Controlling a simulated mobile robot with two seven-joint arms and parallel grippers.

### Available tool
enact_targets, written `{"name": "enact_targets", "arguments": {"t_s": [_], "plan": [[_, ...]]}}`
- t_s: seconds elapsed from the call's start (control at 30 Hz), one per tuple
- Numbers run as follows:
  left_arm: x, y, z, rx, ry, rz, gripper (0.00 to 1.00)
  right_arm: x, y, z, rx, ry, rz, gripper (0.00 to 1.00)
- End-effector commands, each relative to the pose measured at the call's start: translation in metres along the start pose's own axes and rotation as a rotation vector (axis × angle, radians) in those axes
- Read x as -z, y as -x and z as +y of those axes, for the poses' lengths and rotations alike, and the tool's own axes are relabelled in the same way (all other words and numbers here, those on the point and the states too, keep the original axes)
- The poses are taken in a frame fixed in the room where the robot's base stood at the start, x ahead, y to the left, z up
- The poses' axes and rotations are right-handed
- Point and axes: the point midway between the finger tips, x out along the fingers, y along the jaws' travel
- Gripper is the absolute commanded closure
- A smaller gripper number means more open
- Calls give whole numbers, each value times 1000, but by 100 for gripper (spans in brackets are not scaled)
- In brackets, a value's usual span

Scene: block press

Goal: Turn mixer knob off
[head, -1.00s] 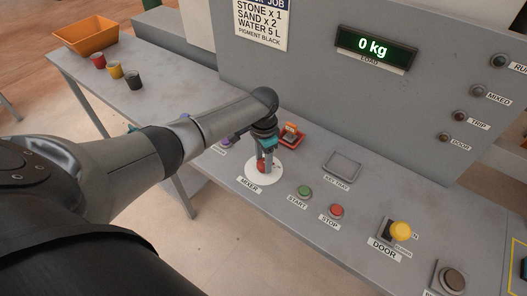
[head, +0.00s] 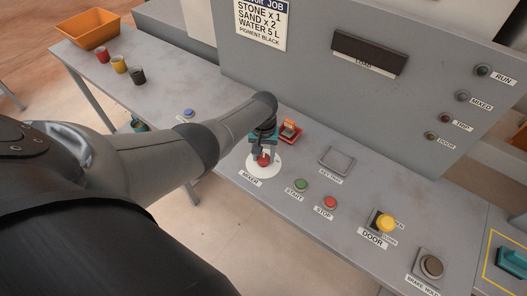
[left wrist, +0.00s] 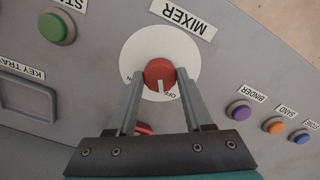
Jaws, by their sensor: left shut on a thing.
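The red mixer knob (head: 264,160) sits on a round white plate (head: 262,172) on the grey desk, above the MIXER label. My left gripper (head: 262,156) points down over the knob. In the left wrist view the knob (left wrist: 159,74) is between the two fingers of my left gripper (left wrist: 160,80), which are shut on it. The knob's white pointer mark faces the bottom of that view, close to the small OFF lettering. The ON lettering is off to the left, partly behind a finger. My right gripper is not in view.
The green START button (head: 301,184) and red STOP button (head: 330,202) are right of the knob. The empty key tray (head: 334,161) and yellow DOOR knob (head: 386,223) lie farther right.

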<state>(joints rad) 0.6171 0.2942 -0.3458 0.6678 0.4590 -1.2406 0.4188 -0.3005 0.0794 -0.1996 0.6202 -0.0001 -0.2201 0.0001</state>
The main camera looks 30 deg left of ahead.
Motion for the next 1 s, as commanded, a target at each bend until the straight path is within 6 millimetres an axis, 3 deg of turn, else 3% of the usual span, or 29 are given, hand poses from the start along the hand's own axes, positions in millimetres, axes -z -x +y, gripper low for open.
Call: {"name": "enact_targets", "arguments": {"t_s": [0.4, 1.0], "plan": [[1, 1, 0, -1, 229, 2, 100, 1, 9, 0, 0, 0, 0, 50], [1, 1, 0, -2, 278, 3, 100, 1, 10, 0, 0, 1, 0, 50]]}}
